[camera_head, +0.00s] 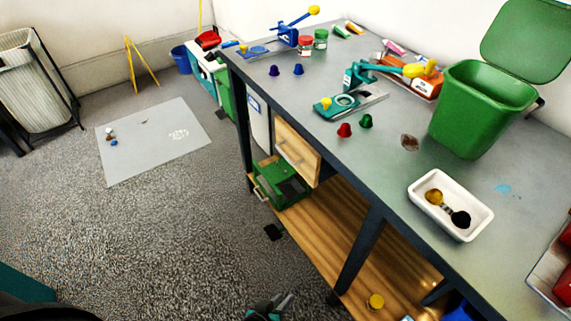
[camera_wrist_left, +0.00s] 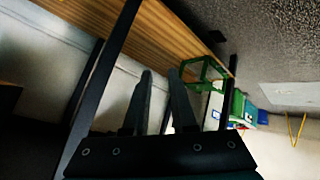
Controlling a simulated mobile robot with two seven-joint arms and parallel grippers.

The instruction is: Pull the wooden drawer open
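The wooden drawer (camera_head: 308,157) has a light wood front and hangs under the grey workbench top, near the left table leg. A pale bar handle shows on its front; no open gap is clear from here. My left gripper (camera_head: 284,303) is at the bottom edge of the head view, low and well apart from the drawer. In the left wrist view the left gripper (camera_wrist_left: 162,74) has its two dark fingers apart with nothing between them. The drawer is not clearly seen in that view. My right gripper is not in view.
A green crate (camera_head: 285,190) sits on the wooden lower shelf (camera_head: 317,232) below the drawer. A dark table leg (camera_head: 360,248) stands to the right. A white tray (camera_head: 478,207) and green bin (camera_head: 470,115) are on the bench (camera_head: 395,175). Carpet at left is mostly clear.

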